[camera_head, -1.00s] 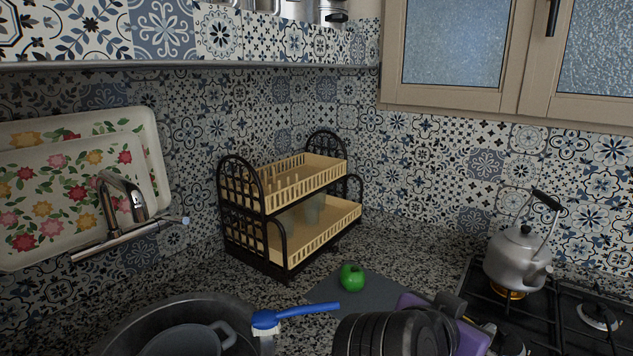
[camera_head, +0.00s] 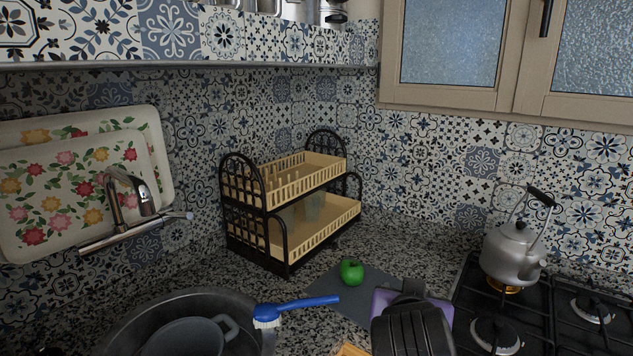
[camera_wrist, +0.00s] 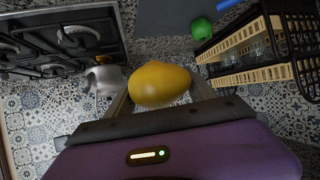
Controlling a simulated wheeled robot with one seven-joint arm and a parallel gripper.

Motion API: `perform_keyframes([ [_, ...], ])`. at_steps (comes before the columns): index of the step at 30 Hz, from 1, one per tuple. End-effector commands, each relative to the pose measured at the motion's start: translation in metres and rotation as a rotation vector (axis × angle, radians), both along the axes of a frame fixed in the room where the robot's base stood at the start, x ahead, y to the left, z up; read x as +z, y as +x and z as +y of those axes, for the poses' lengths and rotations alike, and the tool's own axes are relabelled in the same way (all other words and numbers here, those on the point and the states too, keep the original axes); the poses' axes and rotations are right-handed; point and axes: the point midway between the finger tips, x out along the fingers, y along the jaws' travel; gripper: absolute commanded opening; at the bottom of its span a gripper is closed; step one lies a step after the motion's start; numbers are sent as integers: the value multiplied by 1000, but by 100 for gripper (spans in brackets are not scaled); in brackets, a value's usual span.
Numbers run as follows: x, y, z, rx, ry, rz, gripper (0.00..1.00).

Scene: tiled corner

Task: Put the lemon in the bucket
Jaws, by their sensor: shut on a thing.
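The yellow lemon (camera_wrist: 159,84) is between the two fingers of my gripper (camera_wrist: 161,92) in the wrist view. The gripper is shut on it. In the head view, the purple and black body of my gripper arm (camera_head: 412,325) is at the bottom, right of the middle, over the counter. The lemon and the fingers are hidden there. I cannot make out a bucket in either view.
A green apple (camera_head: 351,272) sits on a grey mat (camera_head: 375,288). A two-tier dish rack (camera_head: 318,232) stands behind it. At left are a blue brush (camera_head: 300,307) and a sink (camera_head: 135,325) holding a grey pan (camera_head: 188,338). A kettle (camera_head: 512,252) stands on the stove (camera_head: 535,300).

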Motion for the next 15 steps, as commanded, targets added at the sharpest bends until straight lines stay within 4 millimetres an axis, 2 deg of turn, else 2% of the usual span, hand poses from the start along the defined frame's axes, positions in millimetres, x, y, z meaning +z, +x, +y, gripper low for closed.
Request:
perform_keyframes([
  [1,-16,0,4,35,0,6,19],
  [5,-57,-4,15,136,0,8,19],
  [8,-95,-14,21,206,1,10,19],
  [15,-180,-58,18,308,-1,11,19],
])
